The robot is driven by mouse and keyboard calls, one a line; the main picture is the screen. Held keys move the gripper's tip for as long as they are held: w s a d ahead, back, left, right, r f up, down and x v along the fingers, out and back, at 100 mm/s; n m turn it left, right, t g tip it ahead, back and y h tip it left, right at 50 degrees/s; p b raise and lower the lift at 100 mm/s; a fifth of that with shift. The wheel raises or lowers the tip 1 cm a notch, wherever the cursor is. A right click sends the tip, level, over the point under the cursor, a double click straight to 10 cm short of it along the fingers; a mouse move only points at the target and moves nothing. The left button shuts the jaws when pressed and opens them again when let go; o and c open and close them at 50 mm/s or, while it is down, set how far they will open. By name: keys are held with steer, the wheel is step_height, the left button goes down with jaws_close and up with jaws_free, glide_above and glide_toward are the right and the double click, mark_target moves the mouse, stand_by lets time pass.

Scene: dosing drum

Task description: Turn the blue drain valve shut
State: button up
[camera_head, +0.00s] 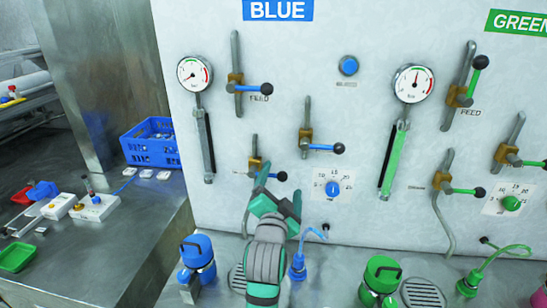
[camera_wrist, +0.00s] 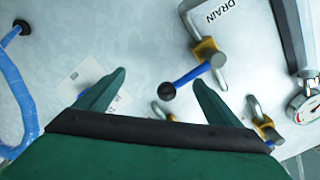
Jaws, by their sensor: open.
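The blue drain valve (camera_head: 257,164) is at the lower left of the blue panel in the head view. It has a brass body and a blue lever with a black knob (camera_head: 281,176). The lever sticks out sideways from its pipe, to the right. In the wrist view the brass body (camera_wrist: 207,52) sits beside the DRAIN label (camera_wrist: 213,11), and the blue lever (camera_wrist: 190,75) ends in a black knob (camera_wrist: 167,91). My gripper (camera_head: 280,188) is open just below and in front of the valve. In the wrist view the knob appears between my fingertips (camera_wrist: 160,78); contact is not clear.
Another blue-handled valve (camera_head: 307,135) and a dial (camera_head: 333,188) are to the right; the blue FEED valve (camera_head: 237,80) is above. A blue bottle (camera_head: 197,252) and a blue tube (camera_head: 298,265) stand below. Green valves (camera_head: 445,182) are farther right.

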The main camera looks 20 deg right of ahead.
steer(key=v, duration=0.8)
stand_by(0.6)
